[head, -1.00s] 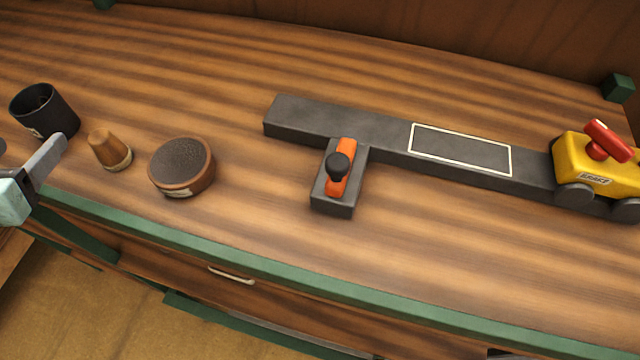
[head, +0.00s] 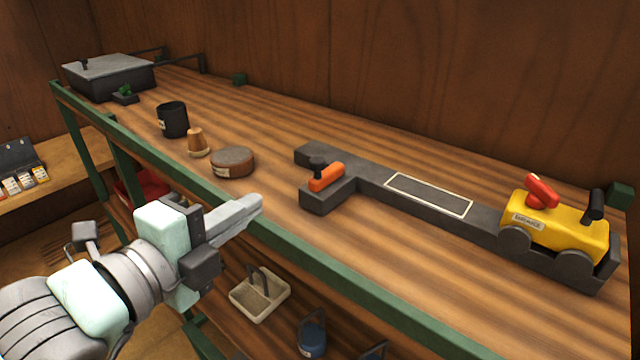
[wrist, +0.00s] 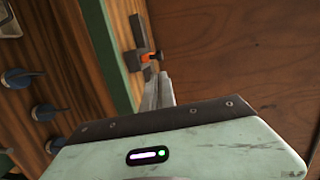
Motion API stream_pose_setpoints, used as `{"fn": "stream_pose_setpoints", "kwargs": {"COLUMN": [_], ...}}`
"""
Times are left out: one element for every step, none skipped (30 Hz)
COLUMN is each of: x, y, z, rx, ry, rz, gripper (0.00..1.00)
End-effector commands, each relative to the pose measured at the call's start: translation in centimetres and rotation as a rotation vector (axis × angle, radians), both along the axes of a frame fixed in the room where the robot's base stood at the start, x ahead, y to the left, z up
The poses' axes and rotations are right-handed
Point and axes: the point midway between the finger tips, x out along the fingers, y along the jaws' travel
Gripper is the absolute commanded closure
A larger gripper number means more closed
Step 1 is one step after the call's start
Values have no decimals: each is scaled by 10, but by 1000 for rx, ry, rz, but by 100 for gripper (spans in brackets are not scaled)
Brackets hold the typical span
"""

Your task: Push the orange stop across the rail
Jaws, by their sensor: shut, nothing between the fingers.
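The orange stop (head: 325,178) with a black knob lies on a short dark side block (head: 328,199) that joins the long dark rail (head: 375,172). The rail has a white-outlined rectangle (head: 430,194) on its top. In the wrist view the orange stop (wrist: 147,57) shows just beyond my shut fingers (wrist: 158,82).
A brown round tin (head: 232,161), a small cone-shaped pot (head: 198,143) and a black cup (head: 172,119) stand left of the rail. A grey box (head: 108,76) is at the far left. A caddy (head: 260,294) sits on the shelf below. The bench in front of the rail is clear.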

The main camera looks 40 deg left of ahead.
Motion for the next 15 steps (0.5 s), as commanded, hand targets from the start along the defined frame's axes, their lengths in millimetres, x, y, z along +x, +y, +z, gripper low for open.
{"fn": "stream_pose_setpoints", "kwargs": {"x": [0, 0, 0, 0, 1, 2, 3, 5, 8, 11, 15, 20, 25, 29, 34], "y": [0, 0, 0, 0, 0, 0, 0, 1, 1, 1, 2, 3, 3, 4, 5], "z": [0, 0, 0, 0, 0, 0, 0, 0, 0, 0, 0, -1, -2, -1, 1], "rx": [0, -1, -1, -1, -2, -2, -3, -3, -3, -4, -5, -5, -5, -6, -10], "ry": [0, 0, 0, 1, 1, 1, 0, 0, 1, 1, 2, 4, 5, 4, 1], "rz": [0, 0, 0, 0, 0, -1, -1, -1, -1, -2, -2, -1, -2, -2, -3], "gripper": [100, 100, 100, 100, 100, 100, 100, 100, 100, 100, 100, 100, 100, 100, 100]}}
